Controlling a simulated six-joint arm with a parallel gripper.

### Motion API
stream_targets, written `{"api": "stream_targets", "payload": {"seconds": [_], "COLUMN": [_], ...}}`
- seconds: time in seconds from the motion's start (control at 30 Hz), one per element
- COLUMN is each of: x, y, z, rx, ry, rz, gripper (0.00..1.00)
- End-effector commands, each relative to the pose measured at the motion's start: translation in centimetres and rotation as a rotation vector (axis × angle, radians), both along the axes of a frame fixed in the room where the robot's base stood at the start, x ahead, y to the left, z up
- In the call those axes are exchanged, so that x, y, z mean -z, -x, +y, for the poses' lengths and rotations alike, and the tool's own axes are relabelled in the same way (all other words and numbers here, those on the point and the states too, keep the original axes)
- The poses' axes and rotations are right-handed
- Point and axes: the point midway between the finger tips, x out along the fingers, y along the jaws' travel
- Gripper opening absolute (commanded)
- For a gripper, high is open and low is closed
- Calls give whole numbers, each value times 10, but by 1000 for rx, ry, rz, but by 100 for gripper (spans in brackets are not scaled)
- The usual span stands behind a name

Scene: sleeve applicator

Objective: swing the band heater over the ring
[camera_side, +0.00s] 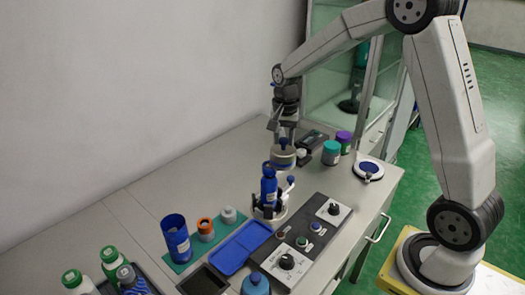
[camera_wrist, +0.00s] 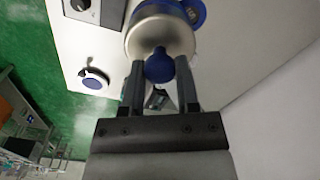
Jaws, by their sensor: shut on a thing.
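The band heater (camera_side: 283,158) is a silver drum with a blue knob (camera_side: 284,142), at the back right of a blue bottle (camera_side: 269,187) in the side view. It also shows in the wrist view (camera_wrist: 160,28). My gripper (camera_side: 283,134) points down and is shut on the blue knob, which sits between the two fingers in the wrist view (camera_wrist: 159,82). The bottle stands upright in a round metal holder (camera_side: 270,211). The heater appears beside the bottle's top, not squarely above it. I cannot make out the ring clearly; the bottle and heater may hide it.
A dark control panel (camera_side: 300,240) with knobs lies in front of the holder. A blue tray (camera_side: 241,247), a blue cup (camera_side: 176,237) and several small containers stand to the left. Teal (camera_side: 331,152) and purple-lidded (camera_side: 343,140) jars stand behind right. A round blue-topped dish (camera_side: 368,169) is near the right edge.

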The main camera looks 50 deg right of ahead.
Motion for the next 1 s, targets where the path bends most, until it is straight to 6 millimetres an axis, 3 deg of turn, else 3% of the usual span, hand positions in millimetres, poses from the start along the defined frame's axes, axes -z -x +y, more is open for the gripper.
{"api": "stream_targets", "payload": {"seconds": [0.33, 0.9, 0.93, 1.0], "x": [-2, -3, -3, -2], "y": [-28, -36, -36, -36], "z": [21, 25, 25, 26], "rx": [151, 188, 188, 187], "ry": [1, -1, -2, -1], "rz": [-6, -14, -15, -13], "gripper": [0, 0, 46, 68]}}
